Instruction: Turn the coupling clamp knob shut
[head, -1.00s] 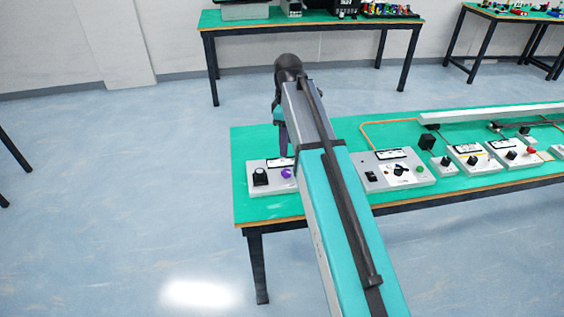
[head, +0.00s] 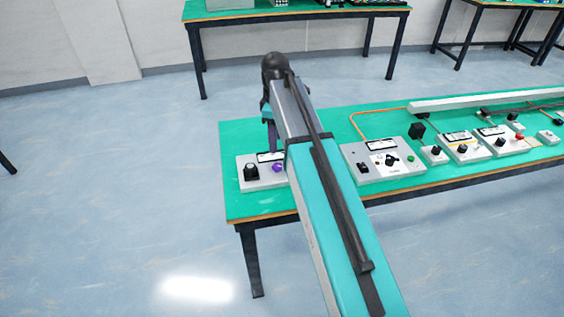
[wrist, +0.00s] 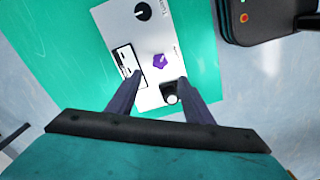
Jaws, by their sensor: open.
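A light grey control box (head: 244,183) sits at the left end of the green table. It carries a purple knob (head: 277,168), which I take for the coupling clamp knob, and a black knob (head: 252,171). In the wrist view the purple knob (wrist: 159,60) is five-sided, with its label too small to read. My gripper (wrist: 160,77) is open, with its two dark fingers apart and the purple knob showing just beyond and between the tips. I cannot tell the remaining height. In the head view my arm partly hides the box and my gripper (head: 272,146).
A black part with a white round top (wrist: 170,95) shows between my fingers. A round black knob (wrist: 143,11) and a white label plate (wrist: 124,61) are also on the box. A larger switch box (head: 385,163) stands to the right. Green tabletop (head: 243,206) is clear in front.

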